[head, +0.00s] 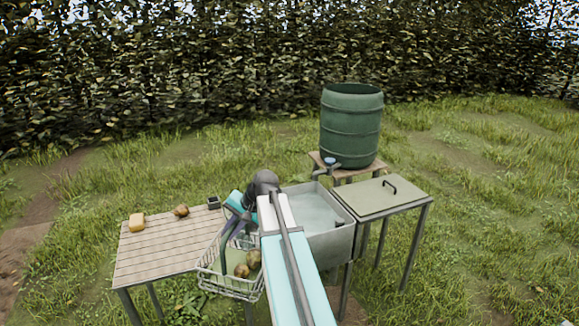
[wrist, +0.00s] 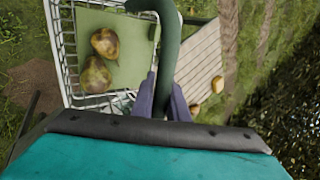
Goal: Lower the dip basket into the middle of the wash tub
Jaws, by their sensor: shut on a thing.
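The dip basket (head: 230,283) is a pale wire basket with a green base and a tall dark green handle (wrist: 166,60). Pears (head: 248,264) lie in it; two show in the wrist view (wrist: 103,55). My gripper (wrist: 161,100) is shut on the handle, and the basket hangs from it, left of the tub in the head view. The wash tub (head: 335,245) is a grey basin with pale water (head: 312,210) in it. My arm covers part of the tub's left side and some of the basket.
A green barrel (head: 350,125) with a tap stands behind the tub.

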